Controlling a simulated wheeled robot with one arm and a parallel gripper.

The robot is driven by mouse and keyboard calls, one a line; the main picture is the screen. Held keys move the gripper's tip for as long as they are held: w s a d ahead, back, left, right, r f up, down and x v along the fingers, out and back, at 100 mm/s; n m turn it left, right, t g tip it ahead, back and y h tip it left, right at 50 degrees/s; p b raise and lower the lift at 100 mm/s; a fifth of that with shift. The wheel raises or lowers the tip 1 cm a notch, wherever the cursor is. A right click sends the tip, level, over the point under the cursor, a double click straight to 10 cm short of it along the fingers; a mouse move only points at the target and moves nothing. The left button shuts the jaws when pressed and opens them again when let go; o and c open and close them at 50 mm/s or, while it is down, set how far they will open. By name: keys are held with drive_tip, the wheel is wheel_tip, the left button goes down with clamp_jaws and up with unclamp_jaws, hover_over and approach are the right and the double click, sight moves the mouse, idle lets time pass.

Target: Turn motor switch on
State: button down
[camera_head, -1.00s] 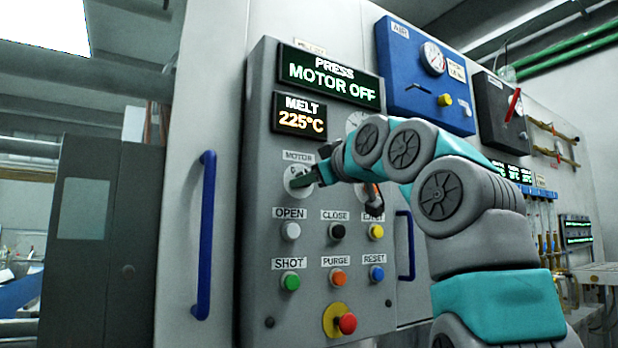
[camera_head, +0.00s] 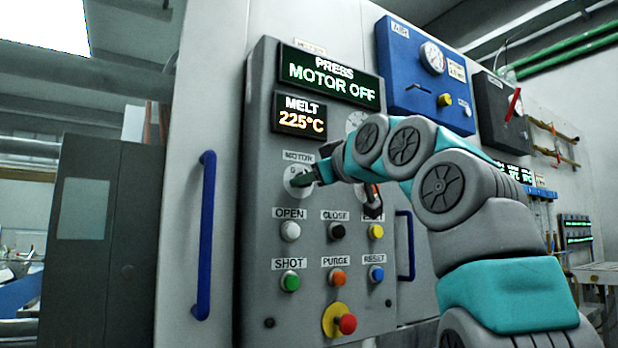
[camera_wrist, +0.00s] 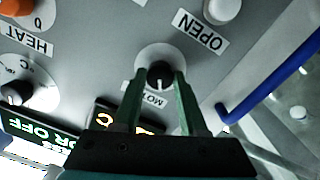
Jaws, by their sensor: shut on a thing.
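The motor switch is a black knob (camera_wrist: 160,74) with a white pointer mark on a round pale plate, under the MOTOR label (camera_head: 298,157). My gripper (camera_wrist: 160,73) has one green finger on each side of the knob and is shut on it. In the head view my gripper (camera_head: 299,180) reaches the round plate from the right and hides most of the knob. The press display (camera_head: 331,78) reads MOTOR OFF.
Below are the OPEN (camera_head: 290,231), CLOSE (camera_head: 337,230) and EJECT-side yellow (camera_head: 376,231) buttons, with more buttons under them. A red emergency button (camera_head: 347,323) sticks out low down. Blue handles (camera_head: 205,235) flank the panel.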

drive_tip(key=shift+m+p, duration=0.35)
drive_tip(key=shift+m, duration=0.75)
drive_tip(key=shift+d+m+p, duration=0.1)
drive_tip(key=shift+m+p, duration=1.8)
drive_tip(key=shift+m, duration=3.6)
drive_tip(key=shift+r, duration=0.1)
drive_tip(key=shift+c, duration=2.2)
unclamp_jaws()
drive_tip(key=shift+d, duration=0.1)
